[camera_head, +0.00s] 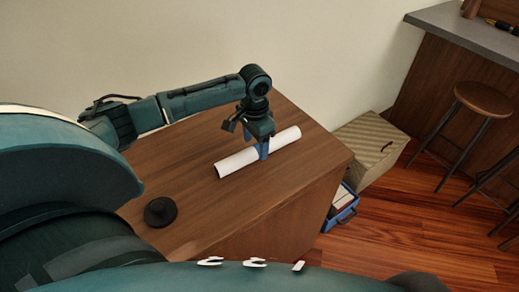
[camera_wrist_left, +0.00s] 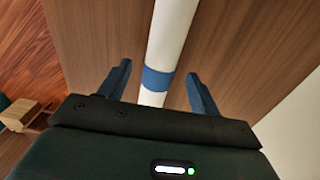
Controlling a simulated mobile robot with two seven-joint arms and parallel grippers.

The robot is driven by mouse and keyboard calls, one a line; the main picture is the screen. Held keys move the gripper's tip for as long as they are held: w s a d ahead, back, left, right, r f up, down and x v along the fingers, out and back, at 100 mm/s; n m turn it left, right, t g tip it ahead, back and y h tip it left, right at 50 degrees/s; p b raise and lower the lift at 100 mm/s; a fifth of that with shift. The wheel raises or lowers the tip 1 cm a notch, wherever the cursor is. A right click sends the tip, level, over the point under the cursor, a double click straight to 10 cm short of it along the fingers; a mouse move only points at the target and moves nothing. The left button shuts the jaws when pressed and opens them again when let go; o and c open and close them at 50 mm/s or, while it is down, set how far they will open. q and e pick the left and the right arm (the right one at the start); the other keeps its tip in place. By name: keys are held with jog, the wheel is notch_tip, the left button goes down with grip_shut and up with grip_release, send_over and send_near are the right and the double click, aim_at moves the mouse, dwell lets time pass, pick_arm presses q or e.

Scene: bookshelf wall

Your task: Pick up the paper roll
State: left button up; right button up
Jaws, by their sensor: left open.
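The paper roll (camera_head: 237,161) is a white tube lying on the brown wooden cabinet top (camera_head: 190,160). My left gripper (camera_head: 263,150) points down over the roll's middle and hides part of it. In the left wrist view the roll (camera_wrist_left: 172,35) runs between the two blue fingers (camera_wrist_left: 160,85), with a blue band (camera_wrist_left: 157,79) around it. The fingers are open, one on each side of the roll, with gaps between them and it. My right gripper is not in view.
A black round object (camera_head: 160,211) sits near the cabinet's front left. A woven box (camera_head: 370,148) and a blue crate (camera_head: 342,207) stand on the floor to the right. A stool (camera_head: 487,100) and a grey-topped counter (camera_head: 455,24) are farther right.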

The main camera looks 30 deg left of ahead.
pick_arm(q)
notch_tip(320, 180, down, 2)
jog(key=shift+f, duration=0.15)
jog(key=c, duration=1.1)
